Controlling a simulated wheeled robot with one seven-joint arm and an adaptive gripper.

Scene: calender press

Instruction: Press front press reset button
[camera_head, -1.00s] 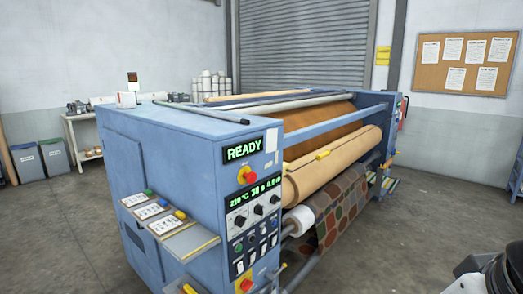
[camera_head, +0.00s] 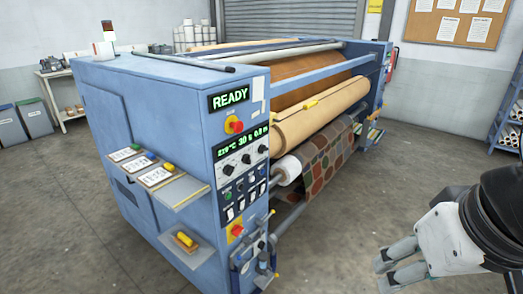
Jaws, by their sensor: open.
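The blue calender press (camera_head: 140,110) fills the left and middle of the view. Its front control panel (camera_head: 240,165) carries a READY display (camera_head: 230,97), a red-on-yellow emergency stop (camera_head: 234,126), a row of black knobs (camera_head: 246,159) and small buttons below them. The labels are too small to read, so I cannot tell which one is the reset. My gripper (camera_head: 390,270) is open and empty at the lower right, well apart from the panel.
Side shelves (camera_head: 185,193) stick out left of the panel, with cards and a yellow-handled tool (camera_head: 185,239). A second emergency stop (camera_head: 236,231) sits low on the panel. Patterned fabric (camera_head: 325,160) hangs from the rollers. The floor (camera_head: 330,245) between press and gripper is clear.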

